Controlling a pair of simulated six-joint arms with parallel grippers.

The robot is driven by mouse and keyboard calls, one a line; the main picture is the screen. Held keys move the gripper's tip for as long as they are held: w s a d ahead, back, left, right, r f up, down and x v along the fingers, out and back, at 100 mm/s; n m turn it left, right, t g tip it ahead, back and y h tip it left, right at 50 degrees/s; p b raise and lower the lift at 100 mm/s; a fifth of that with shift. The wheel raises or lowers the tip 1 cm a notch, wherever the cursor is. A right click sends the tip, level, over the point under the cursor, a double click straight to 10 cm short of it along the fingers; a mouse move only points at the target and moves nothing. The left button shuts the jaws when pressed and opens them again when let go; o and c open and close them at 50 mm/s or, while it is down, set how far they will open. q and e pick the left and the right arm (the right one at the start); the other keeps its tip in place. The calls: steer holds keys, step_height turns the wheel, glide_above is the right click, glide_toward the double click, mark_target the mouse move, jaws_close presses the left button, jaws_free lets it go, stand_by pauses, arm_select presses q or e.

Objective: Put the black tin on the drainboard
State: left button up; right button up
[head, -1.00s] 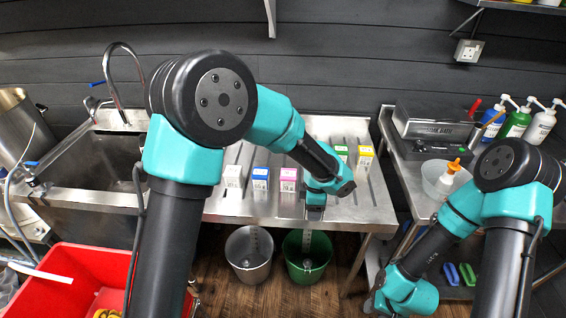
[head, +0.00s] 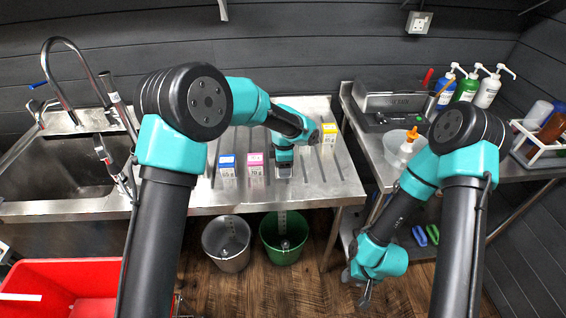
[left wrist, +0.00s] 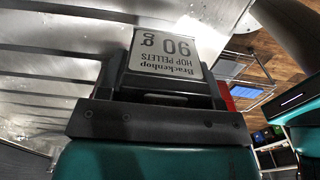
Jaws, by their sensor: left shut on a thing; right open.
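My left gripper (head: 284,168) is shut on the black tin, over the front part of the steel drainboard (head: 335,190), just right of the pink-topped box. In the left wrist view the black tin (left wrist: 160,65) shows a pale label reading "Brackenhop Hop Pellets 90 g", with dark edges around it. The ribbed drainboard (left wrist: 50,65) lies at the left of that view. In the head view the tin is mostly hidden, and I cannot tell whether it touches the board. My right gripper (head: 362,288) is open and empty, low over the floor.
On the drainboard stand a blue-topped box (head: 227,168), a pink-topped box (head: 256,166), a yellow-topped box (head: 329,133) and a partly hidden box (head: 305,147). A sink (head: 60,170) is left. A grey bucket (head: 226,245) and a green bucket (head: 284,240) stand below.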

arm_select(q)
steer(key=w, duration=0.5)
steer(key=shift+f, duration=0.2)
steer(key=shift+w, duration=0.1)
steer(key=shift+w+f, duration=0.15)
steer(key=shift+f, duration=1.65)
steer(key=shift+f, duration=0.2)
steer(key=o, duration=1)
steer(key=shift+r, duration=0.15)
step_height(320, 180, up, 12)
steer(key=shift+r, duration=0.1)
